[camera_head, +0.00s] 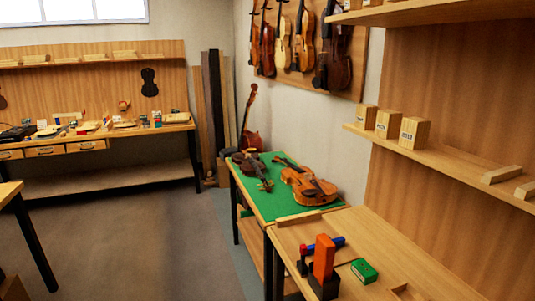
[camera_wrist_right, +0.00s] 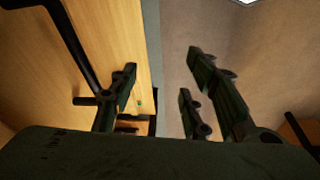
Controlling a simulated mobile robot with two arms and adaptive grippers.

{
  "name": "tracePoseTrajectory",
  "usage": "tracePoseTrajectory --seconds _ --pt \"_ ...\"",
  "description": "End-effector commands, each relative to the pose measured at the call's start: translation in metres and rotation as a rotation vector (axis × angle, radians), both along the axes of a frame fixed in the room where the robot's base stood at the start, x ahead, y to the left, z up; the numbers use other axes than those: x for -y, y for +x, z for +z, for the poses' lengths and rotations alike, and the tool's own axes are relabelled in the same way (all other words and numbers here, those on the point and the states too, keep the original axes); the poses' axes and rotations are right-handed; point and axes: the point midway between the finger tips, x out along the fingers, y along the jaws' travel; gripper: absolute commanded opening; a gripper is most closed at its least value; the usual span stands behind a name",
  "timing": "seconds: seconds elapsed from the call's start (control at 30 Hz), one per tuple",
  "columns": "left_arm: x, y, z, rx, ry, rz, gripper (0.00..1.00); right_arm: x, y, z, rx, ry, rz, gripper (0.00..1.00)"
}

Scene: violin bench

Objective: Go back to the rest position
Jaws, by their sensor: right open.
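My right gripper (camera_wrist_right: 160,95) shows in the right wrist view with its dark fingers spread wide apart. Nothing is between them. A wooden surface lies behind it on the left and a plain greyish surface on the right; a tiny green spot (camera_wrist_right: 140,102) shows near the left finger. Neither gripper shows in the head view, so my left gripper is out of sight.
A wooden bench (camera_head: 420,272) at the lower right holds an orange and dark tool (camera_head: 323,262) and a green box (camera_head: 364,270). Violins lie on a green-topped table (camera_head: 262,203). Shelves (camera_head: 460,168) line the right wall. The floor (camera_head: 140,245) at centre left is clear.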

Motion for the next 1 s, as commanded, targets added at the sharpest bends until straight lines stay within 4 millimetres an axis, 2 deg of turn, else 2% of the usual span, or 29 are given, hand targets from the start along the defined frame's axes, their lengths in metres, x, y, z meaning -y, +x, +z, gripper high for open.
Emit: tracePoseTrajectory --seconds 0.03,0.17,0.27,0.4,0.5,0.6,0.7,0.8,0.9,1.0 --pt "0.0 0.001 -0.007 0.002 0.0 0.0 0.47 0.0 -0.002 -0.028 -0.015 -0.001 0.001 0.43" --pt "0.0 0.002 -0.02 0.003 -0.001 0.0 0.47 0.0 -0.01 -0.099 -0.039 -0.002 0.005 0.43" --pt "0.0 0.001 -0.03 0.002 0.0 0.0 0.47 0.002 -0.024 -0.16 -0.061 -0.005 0.009 0.43" --pt "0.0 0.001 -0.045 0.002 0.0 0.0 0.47 0.006 -0.057 -0.243 -0.093 -0.009 0.015 0.43" --pt "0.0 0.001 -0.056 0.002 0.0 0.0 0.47 0.011 -0.09 -0.295 -0.117 -0.013 0.021 0.43" --pt "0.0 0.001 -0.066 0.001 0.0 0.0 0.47 0.017 -0.125 -0.337 -0.137 -0.015 0.026 0.43" --pt "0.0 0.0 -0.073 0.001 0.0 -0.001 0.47 0.023 -0.157 -0.367 -0.153 -0.018 0.03 0.43" --pt "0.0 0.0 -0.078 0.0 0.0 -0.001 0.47 0.028 -0.181 -0.385 -0.164 -0.02 0.033 0.43" --pt "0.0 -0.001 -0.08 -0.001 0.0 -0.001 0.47 0.032 -0.196 -0.393 -0.17 -0.021 0.035 0.43" --pt "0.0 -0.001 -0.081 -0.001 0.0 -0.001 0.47 0.033 -0.203 -0.395 -0.172 -0.021 0.036 0.43"
